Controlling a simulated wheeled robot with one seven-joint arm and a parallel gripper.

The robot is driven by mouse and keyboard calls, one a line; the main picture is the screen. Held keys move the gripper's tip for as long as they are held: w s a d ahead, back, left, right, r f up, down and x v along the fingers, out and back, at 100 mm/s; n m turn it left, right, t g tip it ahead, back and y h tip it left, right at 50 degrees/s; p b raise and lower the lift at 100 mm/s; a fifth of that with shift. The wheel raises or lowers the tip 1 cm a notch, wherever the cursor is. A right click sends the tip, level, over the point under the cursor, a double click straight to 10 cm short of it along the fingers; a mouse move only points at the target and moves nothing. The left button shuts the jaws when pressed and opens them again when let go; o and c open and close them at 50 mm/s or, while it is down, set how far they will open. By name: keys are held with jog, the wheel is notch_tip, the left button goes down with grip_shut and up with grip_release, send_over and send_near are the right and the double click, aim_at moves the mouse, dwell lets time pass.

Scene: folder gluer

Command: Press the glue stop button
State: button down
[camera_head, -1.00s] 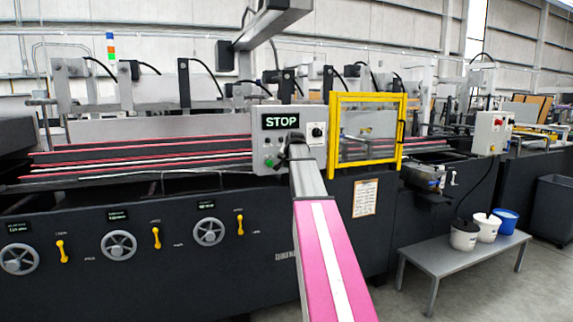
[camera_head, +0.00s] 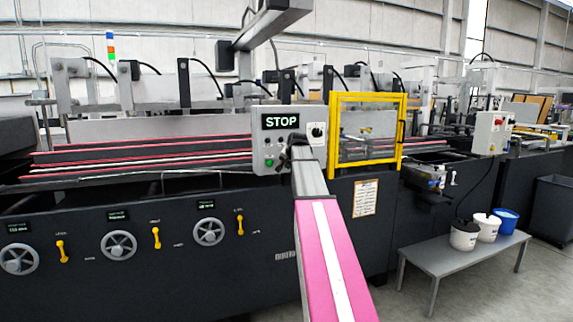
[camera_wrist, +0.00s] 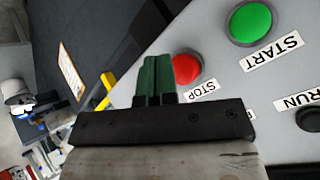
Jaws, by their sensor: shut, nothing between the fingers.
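A grey control box (camera_head: 262,143) with a display reading STOP stands on the machine's front in the head view. In the wrist view a round red button (camera_wrist: 186,68) labelled STOP sits on its grey panel. I see no glue marking beside this button. My gripper (camera_wrist: 157,62) is shut and empty, its green fingertips just left of the red button in the picture. I cannot tell whether they touch it. In the head view my gripper and wrist hide part of the box's lower right.
A yellow-framed guard (camera_head: 366,96) stands just right of the box. Another box with a red button (camera_head: 491,133) is farther right. A low bench (camera_head: 440,258) holds buckets.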

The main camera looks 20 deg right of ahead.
jog(key=s, duration=0.4)
jog(key=shift+s, duration=0.3)
dwell(0.6)
jog(key=s+a+f+n+g, duration=0.1)
jog(key=s+a+f, duration=0.25)
jog(key=f, duration=0.45)
jog(key=s+a+f+n+g, duration=0.1)
jog(key=s+a+f, duration=0.2)
jog(key=a+f, duration=0.35)
jog(key=s+a+f+n+g, duration=0.2)
jog(key=s+a+f, duration=0.2)
jog(key=s+f, duration=0.4)
jog(key=s+a+f+n+g, duration=0.2)
jog(key=s+a+f, duration=0.2)
jog(key=s+f, duration=0.4)
jog(key=s+a+f+n+g, duration=0.2)
jog(key=s+a+f, duration=0.3)
jog(key=s+f, duration=0.4)
notch_tip(320, 180, down, 3)
jog(key=shift+f+g+y, duration=0.2)
jog(key=shift+g+y, duration=0.1)
jog(key=shift+g, duration=0.1)
jog(key=c, duration=1.8)
grip_release()
jog(key=shift+s, duration=0.1)
